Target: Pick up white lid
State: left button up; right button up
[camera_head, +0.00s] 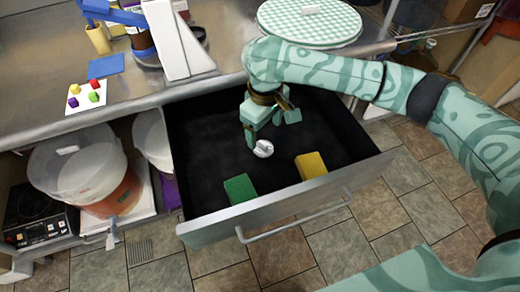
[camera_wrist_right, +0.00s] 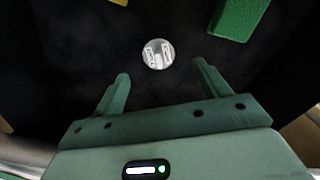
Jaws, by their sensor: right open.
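The small round white lid (camera_head: 263,149) lies on the dark floor of the open drawer (camera_head: 205,135). My right gripper (camera_head: 262,137) is inside the drawer, just behind the lid. In the right wrist view the lid (camera_wrist_right: 158,54) shows beyond the fingertips and roughly between their lines. My right gripper (camera_wrist_right: 160,78) is open, with nothing between its fingers. The lid has raised ridges on its face. My left gripper is not in view.
A green block (camera_head: 240,188) and a yellow block (camera_head: 311,165) lie near the drawer's front wall. A round checkered board (camera_head: 300,32) is on the counter behind. Clear buckets (camera_head: 85,170) stand at the left below the counter.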

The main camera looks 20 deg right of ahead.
aim_at(263, 143)
jog(key=shift+f+b, duration=0.8)
jog(key=shift+f, duration=0.8)
jog(key=f+b, duration=0.4)
jog(key=shift+w, duration=0.4)
jog(key=shift+f, duration=0.35)
jog(key=shift+r, duration=0.25)
jog(key=shift+c, duration=0.5)
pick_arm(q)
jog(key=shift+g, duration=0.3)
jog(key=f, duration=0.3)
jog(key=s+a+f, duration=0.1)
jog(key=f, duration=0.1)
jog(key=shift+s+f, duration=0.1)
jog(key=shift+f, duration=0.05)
pick_arm(e)
jog(key=c, duration=0.9)
